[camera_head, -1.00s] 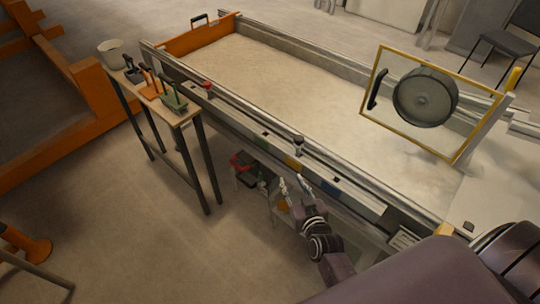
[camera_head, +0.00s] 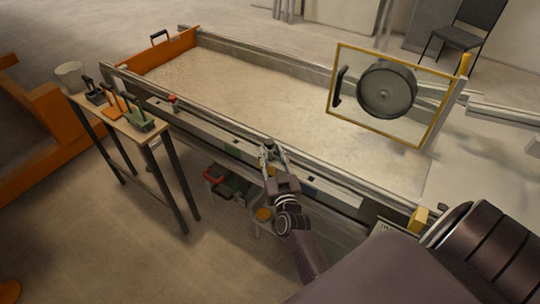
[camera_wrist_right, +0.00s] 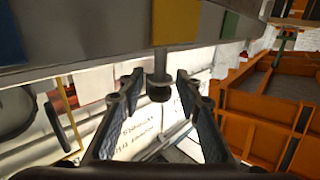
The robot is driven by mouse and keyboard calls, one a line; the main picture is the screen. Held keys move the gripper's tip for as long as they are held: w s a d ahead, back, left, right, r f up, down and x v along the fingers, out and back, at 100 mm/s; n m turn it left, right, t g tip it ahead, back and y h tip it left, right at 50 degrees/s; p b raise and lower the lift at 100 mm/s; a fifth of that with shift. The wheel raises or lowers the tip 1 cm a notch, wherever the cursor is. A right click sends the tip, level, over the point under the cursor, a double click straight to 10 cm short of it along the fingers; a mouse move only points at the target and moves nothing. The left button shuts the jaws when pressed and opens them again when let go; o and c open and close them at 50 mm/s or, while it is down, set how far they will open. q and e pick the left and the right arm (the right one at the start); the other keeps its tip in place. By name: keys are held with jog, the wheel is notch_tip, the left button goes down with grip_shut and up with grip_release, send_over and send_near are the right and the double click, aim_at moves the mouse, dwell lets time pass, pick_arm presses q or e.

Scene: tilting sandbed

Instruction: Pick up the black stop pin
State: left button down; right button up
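The black stop pin (camera_wrist_right: 159,86) shows in the right wrist view as a dark round knob with a grey disc and stem, joined to the grey rail. My right gripper (camera_wrist_right: 158,90) is open, with one finger on each side of the knob and visible gaps between. In the head view my right gripper (camera_head: 268,151) is at the near rail of the sandbed, and it mostly hides the pin. My left gripper is not in view.
The sandbed (camera_head: 185,44) with metal rails stretches behind the gripper. A red knob (camera_head: 173,99) stands farther left on the rail. A framed round wheel (camera_head: 386,90) stands at the right. A narrow tool table (camera_head: 137,133) stands at the left.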

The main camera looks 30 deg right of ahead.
jog(key=shift+x, duration=1.15)
grip_shut()
jog(key=shift+r, duration=0.1)
